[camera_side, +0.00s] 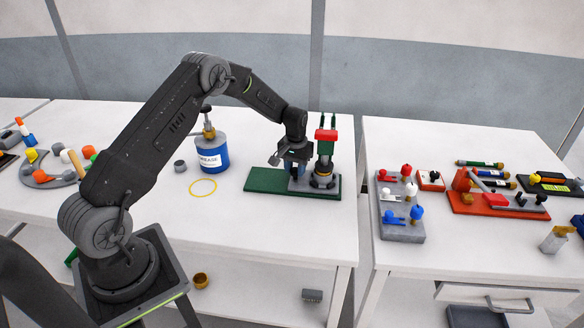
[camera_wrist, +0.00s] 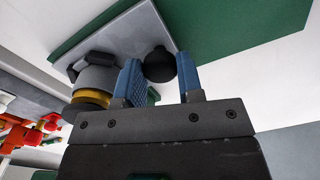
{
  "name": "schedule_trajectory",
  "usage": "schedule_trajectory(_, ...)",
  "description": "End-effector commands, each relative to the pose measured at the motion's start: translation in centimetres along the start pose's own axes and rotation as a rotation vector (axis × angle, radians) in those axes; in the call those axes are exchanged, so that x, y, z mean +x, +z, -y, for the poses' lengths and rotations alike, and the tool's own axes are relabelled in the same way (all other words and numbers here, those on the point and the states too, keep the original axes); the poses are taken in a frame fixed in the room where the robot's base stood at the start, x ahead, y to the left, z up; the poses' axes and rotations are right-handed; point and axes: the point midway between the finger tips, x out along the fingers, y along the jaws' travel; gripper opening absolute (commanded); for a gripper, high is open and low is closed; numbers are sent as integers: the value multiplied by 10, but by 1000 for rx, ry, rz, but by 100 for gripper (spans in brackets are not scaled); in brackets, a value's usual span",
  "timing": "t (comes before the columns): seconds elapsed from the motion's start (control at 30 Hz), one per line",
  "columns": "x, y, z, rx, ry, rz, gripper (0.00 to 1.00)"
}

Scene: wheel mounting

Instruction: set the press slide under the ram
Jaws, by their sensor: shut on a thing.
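The press stands on a green base (camera_side: 270,181) on the left table, with a red ram head (camera_side: 326,135) on green posts. The press slide is a grey plate (camera_side: 300,186) on the base's right part, and it also shows in the wrist view (camera_wrist: 118,36). A dark round knob (camera_wrist: 158,64) rises from the slide. My gripper (camera_side: 294,168) is shut on this knob, its blue fingers (camera_wrist: 160,80) on either side. A grey round part with a brass ring (camera_wrist: 92,80) sits on the slide beside the fingers and shows under the ram (camera_side: 322,181).
A blue grease can (camera_side: 211,156) stands left of the press, near a yellow ring mark (camera_side: 203,187) and a small grey cup (camera_side: 180,166). The right table holds a grey rack (camera_side: 400,215) and a red tray (camera_side: 498,204). The table front is clear.

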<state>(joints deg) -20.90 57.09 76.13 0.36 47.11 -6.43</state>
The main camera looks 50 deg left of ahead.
Motion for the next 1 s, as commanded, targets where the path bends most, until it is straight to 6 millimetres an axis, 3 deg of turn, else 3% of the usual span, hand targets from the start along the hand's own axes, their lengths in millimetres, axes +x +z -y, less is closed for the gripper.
schedule_trajectory(0.03, -1, -2, -7, 3, 10, -12, 35)
schedule_trajectory(0.3, -1, -2, -6, 2, 8, -10, 60)
schedule_trajectory(0.63, -7, -2, -4, 2, 6, -8, 60)
schedule_trajectory(0.77, -26, -2, -4, 2, 7, -11, 60)
schedule_trajectory(1.0, -80, -1, -4, 2, 7, -12, 60)
